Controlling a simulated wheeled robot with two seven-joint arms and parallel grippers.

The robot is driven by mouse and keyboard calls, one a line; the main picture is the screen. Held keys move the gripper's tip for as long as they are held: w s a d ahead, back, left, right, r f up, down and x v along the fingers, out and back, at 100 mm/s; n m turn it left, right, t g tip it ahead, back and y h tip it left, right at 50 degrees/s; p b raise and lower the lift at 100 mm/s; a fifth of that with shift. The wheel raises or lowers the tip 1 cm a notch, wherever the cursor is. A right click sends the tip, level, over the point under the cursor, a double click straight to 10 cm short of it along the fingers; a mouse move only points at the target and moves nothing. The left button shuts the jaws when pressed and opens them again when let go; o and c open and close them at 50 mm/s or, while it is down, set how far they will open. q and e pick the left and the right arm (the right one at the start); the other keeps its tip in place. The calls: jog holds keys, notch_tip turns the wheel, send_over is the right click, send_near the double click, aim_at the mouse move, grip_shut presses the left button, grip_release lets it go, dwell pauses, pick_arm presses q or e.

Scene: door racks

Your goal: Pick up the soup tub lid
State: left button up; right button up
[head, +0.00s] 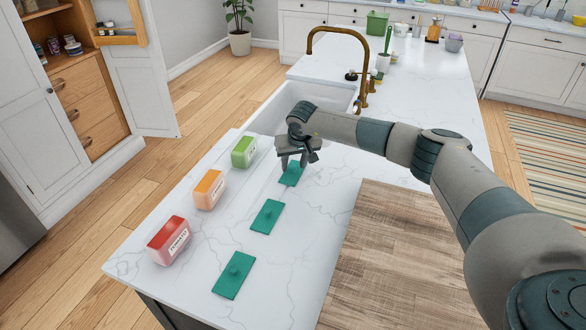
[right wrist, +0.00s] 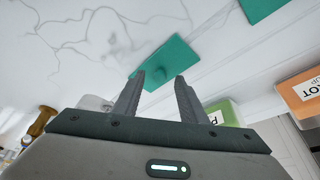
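A green tub (head: 243,152), an orange tub (head: 209,189) and a red tub (head: 169,241) stand in a row left of the lids. My left gripper is out of view.
A sink (head: 284,108) with a brass faucet (head: 349,66) lies behind the far lid. A wooden board (head: 405,262) covers the counter at the right. Bare marble lies between the lids and the board.

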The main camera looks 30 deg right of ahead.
jog(key=shift+w+f, duration=0.15)
jog(key=shift+f, duration=0.25)
grip_shut()
dwell(0.4)
